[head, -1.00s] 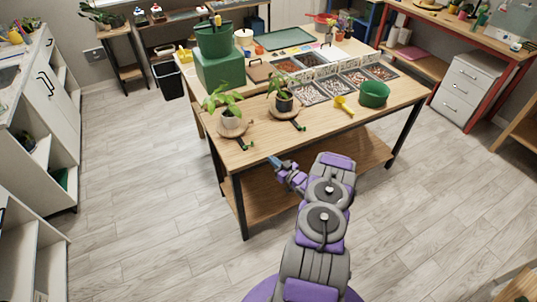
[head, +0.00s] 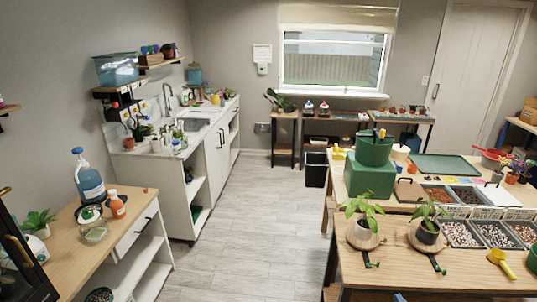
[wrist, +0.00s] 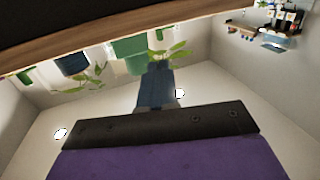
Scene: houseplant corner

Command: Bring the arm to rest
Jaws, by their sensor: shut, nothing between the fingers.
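My gripper (wrist: 156,88) shows in the wrist view as blue fingers beyond the black and purple wrist. The fingers are together, with nothing seen between them. In the head view the arm is almost wholly out of the picture; only a small blue bit shows at the bottom edge, by the front of the wooden worktable (head: 400,272). In the wrist view a wooden edge (wrist: 150,38) crosses the top, with green leaves and pots past it.
Two potted plants (head: 363,214) (head: 428,214) stand on round wooden boards near the table's front. A green bucket (head: 374,150) sits on a green block (head: 368,180). A yellow scoop (head: 500,261) lies at right. Left are a sink counter (head: 190,140) and a wooden-topped cabinet (head: 130,218). Floor between is clear.

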